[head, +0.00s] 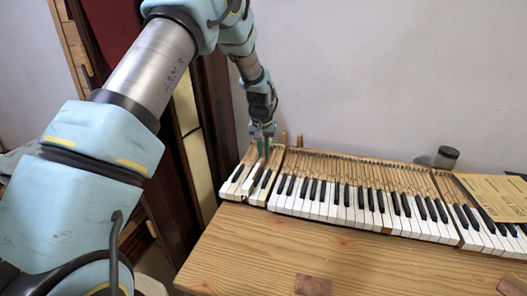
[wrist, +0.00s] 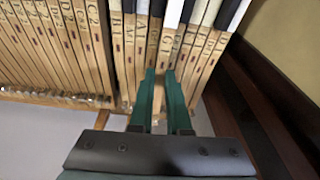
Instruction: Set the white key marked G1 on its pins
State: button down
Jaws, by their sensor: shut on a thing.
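The wooden key stick marked G1 (wrist: 166,45) runs up the middle of the wrist view, with a white front part at the top edge. My gripper (wrist: 164,78) has its two green fingers shut on this key, one on each side of the stick toward its back end. In the head view my gripper (head: 263,147) points down over the back of the far-left group of keys. The G1 key lies in line between its neighbours.
Neighbouring lettered keys (wrist: 128,50) stand close on both sides. The main keyboard (head: 350,195) continues to the right along the wooden table (head: 260,245). A brown sheet (head: 495,195) lies on the right keys. A dark jar (head: 446,157) stands behind. The table's front is mostly clear.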

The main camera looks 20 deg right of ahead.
jog(key=shift+f+b, duration=0.3)
jog(key=shift+f, duration=0.25)
jog(key=c, duration=1.2)
grip_release()
jog(key=shift+w+p+v, duration=0.2)
jog(key=shift+p+v, duration=0.45)
jog(key=shift+v, duration=0.45)
jog(key=shift+d, duration=0.15)
jog(key=o, duration=0.5)
jog(key=shift+o, duration=0.2)
jog(key=shift+r, duration=0.1)
